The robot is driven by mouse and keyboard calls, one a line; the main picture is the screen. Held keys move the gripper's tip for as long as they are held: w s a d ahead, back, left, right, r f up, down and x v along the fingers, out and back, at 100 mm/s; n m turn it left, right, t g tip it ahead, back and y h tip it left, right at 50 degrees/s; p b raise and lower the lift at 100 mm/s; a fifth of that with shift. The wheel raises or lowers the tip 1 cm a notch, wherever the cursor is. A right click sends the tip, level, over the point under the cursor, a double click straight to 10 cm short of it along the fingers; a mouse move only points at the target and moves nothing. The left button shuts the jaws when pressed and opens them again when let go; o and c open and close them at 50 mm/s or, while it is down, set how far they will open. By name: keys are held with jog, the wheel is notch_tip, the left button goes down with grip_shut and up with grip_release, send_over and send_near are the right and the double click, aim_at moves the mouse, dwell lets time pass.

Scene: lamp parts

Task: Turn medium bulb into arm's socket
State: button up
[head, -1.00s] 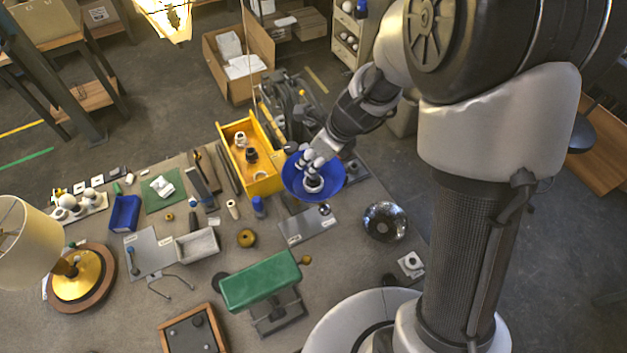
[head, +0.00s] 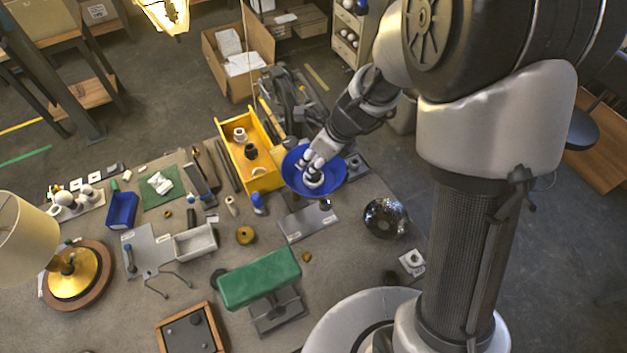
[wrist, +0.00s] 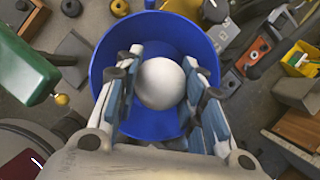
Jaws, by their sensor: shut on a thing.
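My gripper (head: 313,168) reaches down into a round blue shade (head: 335,178) near the back right of the bench. In the wrist view, the gripper's fingers (wrist: 160,88) stand on both sides of a round white bulb (wrist: 160,83) and are shut on it. The bulb sits near the middle of the blue shade (wrist: 104,62), whose rim surrounds both bulb and fingers. The socket is hidden below the bulb, so I cannot see how deep the bulb sits in it.
A yellow bin (head: 262,183) with small parts stands just left of the shade. A green-topped stand (head: 260,278) and a dark shiny bowl (head: 386,218) are nearer. Other bulbs sit on a rack (head: 88,205) at the far left, near a cream-shaded lamp (head: 25,238).

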jog(key=shift+f+b, duration=0.45)
jog(key=shift+f, duration=0.15)
dwell(1.5)
jog(key=shift+o, duration=1.4)
jog(key=shift+c, duration=1.4)
jog(key=shift+s+f, duration=0.1)
jog(key=shift+f, duration=0.1)
jog(key=m+t+h+p, duration=0.1)
jog(key=m, duration=0.3)
jog(key=shift+s+a, duration=0.1)
jog(key=shift+m+t+h+p, duration=0.4)
jog(key=shift+m+h+p, duration=0.25)
jog(key=shift+m, duration=0.85)
